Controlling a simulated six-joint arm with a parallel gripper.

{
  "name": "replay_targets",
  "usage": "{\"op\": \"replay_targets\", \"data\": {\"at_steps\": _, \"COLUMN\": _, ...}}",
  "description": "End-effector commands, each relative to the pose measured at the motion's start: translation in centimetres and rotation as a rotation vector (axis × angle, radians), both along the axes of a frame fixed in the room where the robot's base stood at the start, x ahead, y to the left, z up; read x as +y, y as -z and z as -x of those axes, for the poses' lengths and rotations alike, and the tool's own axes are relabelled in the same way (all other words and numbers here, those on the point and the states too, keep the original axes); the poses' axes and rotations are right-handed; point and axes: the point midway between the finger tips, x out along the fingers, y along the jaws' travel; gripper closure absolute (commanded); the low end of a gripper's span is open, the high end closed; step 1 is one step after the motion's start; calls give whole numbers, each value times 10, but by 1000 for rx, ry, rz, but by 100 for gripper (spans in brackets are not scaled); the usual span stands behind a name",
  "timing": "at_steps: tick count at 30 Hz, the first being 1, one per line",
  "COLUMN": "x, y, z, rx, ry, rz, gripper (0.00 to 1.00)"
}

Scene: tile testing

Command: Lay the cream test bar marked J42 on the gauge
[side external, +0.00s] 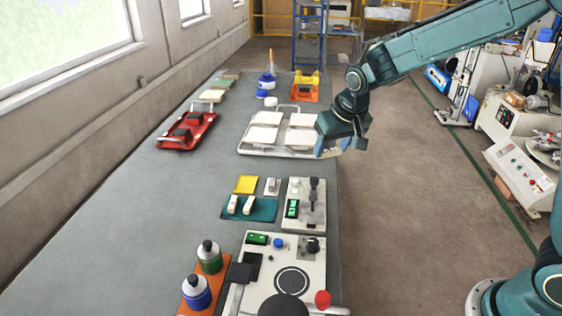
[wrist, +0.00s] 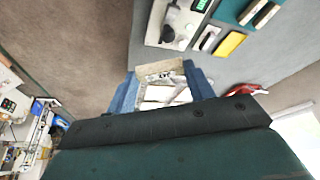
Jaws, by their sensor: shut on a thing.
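My gripper (side external: 333,147) is at the right edge of the white tile rack in the side view. In the wrist view, its blue fingers (wrist: 162,88) are shut on a cream bar (wrist: 160,68) with dark marking that appears upside down and is too small to read surely. The gauge (side external: 305,204), a pale device with a green display and a dark upright post, stands nearer the camera at the table's right side. It also shows in the wrist view (wrist: 180,26). Two cream bars (side external: 240,205) lie on a teal mat (side external: 262,213) left of the gauge.
The white rack (side external: 246,148) holds several pale tiles. A yellow pad (side external: 246,184) and a small pale block (side external: 272,186) lie near the gauge. A larger machine (side external: 258,275), two bottles (side external: 209,256) and a red tray (side external: 187,131) share the table. The left side is clear.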

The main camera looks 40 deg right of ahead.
Motion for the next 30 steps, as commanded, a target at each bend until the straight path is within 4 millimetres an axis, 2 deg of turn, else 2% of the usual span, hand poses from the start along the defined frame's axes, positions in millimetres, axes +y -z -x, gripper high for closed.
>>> {"op": "replay_targets", "data": {"at_steps": 5, "x": 20, "y": -4, "z": -12, "rx": 2, "ry": -71, "rz": -7, "gripper": 69}}
{"op": "replay_targets", "data": {"at_steps": 8, "x": 40, "y": -7, "z": -22, "rx": 6, "ry": -144, "rz": -14, "gripper": 69}}
{"op": "replay_targets", "data": {"at_steps": 14, "x": 98, "y": -19, "z": -45, "rx": 11, "ry": -351, "rz": -27, "gripper": 69}}
{"op": "replay_targets", "data": {"at_steps": 18, "x": 145, "y": -28, "z": -57, "rx": 13, "ry": -522, "rz": -30, "gripper": 69}}
{"op": "replay_targets", "data": {"at_steps": 24, "x": 211, "y": -41, "z": -65, "rx": 12, "ry": -769, "rz": -24, "gripper": 69}}
{"op": "replay_targets", "data": {"at_steps": 30, "x": 261, "y": -52, "z": -64, "rx": 4, "ry": -965, "rz": -11, "gripper": 69}}
